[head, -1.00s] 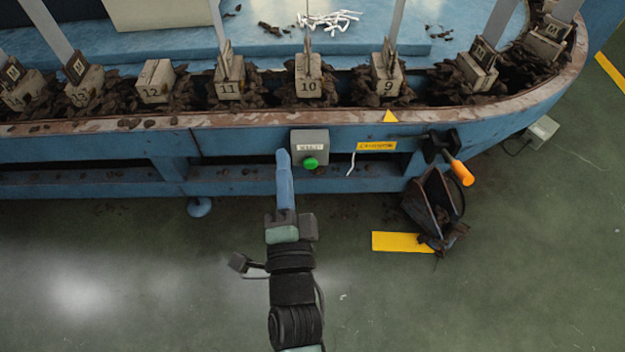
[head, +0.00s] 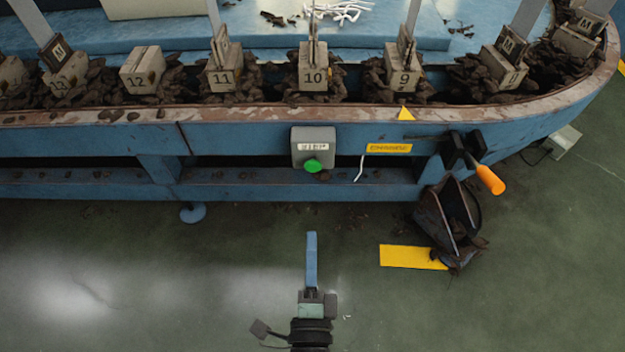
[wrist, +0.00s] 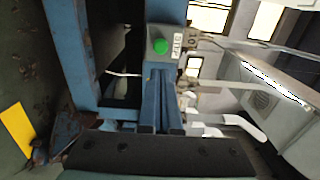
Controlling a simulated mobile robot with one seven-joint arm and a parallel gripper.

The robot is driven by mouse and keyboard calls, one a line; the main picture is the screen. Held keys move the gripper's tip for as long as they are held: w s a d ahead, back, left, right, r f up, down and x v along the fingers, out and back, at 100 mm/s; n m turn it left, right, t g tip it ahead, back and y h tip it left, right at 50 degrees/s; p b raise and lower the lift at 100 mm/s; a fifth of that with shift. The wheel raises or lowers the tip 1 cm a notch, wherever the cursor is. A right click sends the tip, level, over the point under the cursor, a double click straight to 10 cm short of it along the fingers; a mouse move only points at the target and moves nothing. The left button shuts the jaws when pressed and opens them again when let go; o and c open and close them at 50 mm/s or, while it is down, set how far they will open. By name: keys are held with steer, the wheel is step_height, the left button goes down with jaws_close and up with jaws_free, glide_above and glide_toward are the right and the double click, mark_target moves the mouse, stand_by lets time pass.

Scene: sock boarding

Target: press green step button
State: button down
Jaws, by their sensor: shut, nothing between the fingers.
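The green step button (head: 312,165) sits low on a grey control box (head: 313,142) on the front of the blue conveyor frame. My gripper (head: 311,236) is below the button in the head view, apart from it, with its blue fingers shut and empty. In the wrist view the green button (wrist: 161,46) and the labelled box (wrist: 178,40) show just beyond the fingertips of my gripper (wrist: 160,72). The box's label is too small to read surely.
The conveyor (head: 240,138) carries numbered blocks amid brown scraps. To the right are an orange-handled crank (head: 490,180), a dark scrap bin (head: 447,222) and a yellow floor mark (head: 410,257). A white cord (head: 360,168) hangs beside the box. The floor at left is clear.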

mark_target(313, 169)
steer(key=w+b, duration=0.4)
steer(key=w, duration=0.9)
steer(key=shift+w+r, duration=0.1)
steer(key=shift+w, duration=0.3)
